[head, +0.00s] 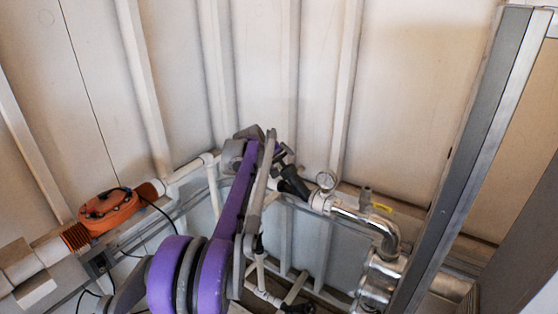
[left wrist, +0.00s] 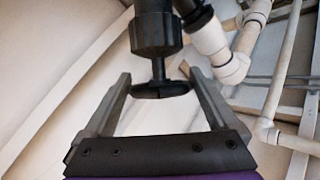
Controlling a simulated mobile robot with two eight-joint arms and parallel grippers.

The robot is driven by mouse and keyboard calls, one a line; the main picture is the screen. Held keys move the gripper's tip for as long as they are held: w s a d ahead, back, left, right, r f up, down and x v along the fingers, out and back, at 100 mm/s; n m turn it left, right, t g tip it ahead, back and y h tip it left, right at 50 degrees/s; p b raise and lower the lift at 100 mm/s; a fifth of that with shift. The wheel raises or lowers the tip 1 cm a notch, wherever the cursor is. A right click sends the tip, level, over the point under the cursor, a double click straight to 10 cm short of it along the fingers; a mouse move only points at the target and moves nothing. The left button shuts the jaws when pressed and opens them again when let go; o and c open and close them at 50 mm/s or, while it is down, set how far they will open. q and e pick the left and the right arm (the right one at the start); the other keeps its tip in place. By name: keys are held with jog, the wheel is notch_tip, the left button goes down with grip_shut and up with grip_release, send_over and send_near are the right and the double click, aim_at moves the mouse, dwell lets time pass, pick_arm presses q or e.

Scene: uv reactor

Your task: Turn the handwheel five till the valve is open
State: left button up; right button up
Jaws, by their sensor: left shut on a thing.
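In the left wrist view, the black handwheel (left wrist: 160,90) sits on a short stem below a black valve body (left wrist: 155,35). My left gripper (left wrist: 158,77) has one finger on each side of the handwheel and is shut on it. In the head view, my left gripper (head: 279,157) is at the end of the purple arm, beside the black valve fittings (head: 293,186) on the pipework. My own arm hides most of the handwheel there. No number shows on the wheel, and I cannot tell how far the valve is open. My right gripper is not in view.
A pressure gauge (head: 326,181) and a shiny metal pipe (head: 382,226) stand just right of the valve. An orange flanged fitting (head: 108,211) is at the left. White pipes (left wrist: 232,66) run close to the right finger. A grey post (head: 465,150) stands at the right.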

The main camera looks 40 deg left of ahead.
pick_arm(q)
jog(key=n+g, duration=0.1)
jog(key=g, duration=0.1)
jog(key=n+g+y+p, duration=0.1)
jog(key=g, duration=0.1)
jog(key=shift+w+d+r+n+y, duration=0.1)
jog(key=shift+w+r+n+y, duration=0.1)
jog(key=shift+n+y, duration=0.15)
jog(key=shift+n+g, duration=0.45)
jog(key=shift+g, duration=0.15)
jog(key=shift+s+f+n+g, duration=0.15)
jog(key=shift+n+g, duration=0.35)
jog(key=shift+g, duration=0.4)
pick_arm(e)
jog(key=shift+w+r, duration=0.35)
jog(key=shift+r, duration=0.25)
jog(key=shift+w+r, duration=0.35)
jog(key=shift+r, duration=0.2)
